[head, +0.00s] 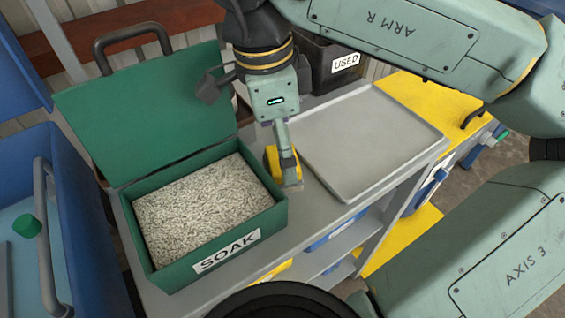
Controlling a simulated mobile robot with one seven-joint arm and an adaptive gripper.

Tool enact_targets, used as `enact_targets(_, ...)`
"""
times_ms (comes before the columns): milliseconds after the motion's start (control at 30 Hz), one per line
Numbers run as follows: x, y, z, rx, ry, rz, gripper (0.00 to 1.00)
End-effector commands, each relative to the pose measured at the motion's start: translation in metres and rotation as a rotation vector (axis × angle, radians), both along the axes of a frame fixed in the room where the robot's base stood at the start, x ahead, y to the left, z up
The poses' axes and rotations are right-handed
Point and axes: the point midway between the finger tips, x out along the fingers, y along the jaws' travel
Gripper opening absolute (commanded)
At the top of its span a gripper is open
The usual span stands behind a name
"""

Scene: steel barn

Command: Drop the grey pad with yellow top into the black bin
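My gripper (286,163) points down at the grey bench top, between the green SOAK box and the grey tray. A yellow piece (271,163), which looks like the top of the pad, shows right at the fingertips, against the box's right wall. The fingers cover part of it, and I cannot tell whether they are closed on it. The black bin (318,78) with a USED label stands behind the tray, partly hidden by my arm.
The green SOAK box (275,211), lid open, is full of pale granules. An empty grey tray (365,145) lies to the right. Blue cabinets with a handle (45,235) stand at the left. A yellow surface (425,100) lies beyond the tray.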

Motion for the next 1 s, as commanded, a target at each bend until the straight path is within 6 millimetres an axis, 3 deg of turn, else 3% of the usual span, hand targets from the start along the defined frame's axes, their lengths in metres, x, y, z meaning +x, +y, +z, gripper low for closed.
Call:
enact_targets(433, 0.006, -0.003, -0.051, 0.001, 0.0, 0.0, 0.9)
enact_targets(700, 0.006, -0.003, -0.054, 0.0, -0.001, -0.001, 0.89)
enact_targets(1000, 0.006, -0.003, -0.053, 0.0, -0.001, -0.001, 0.69)
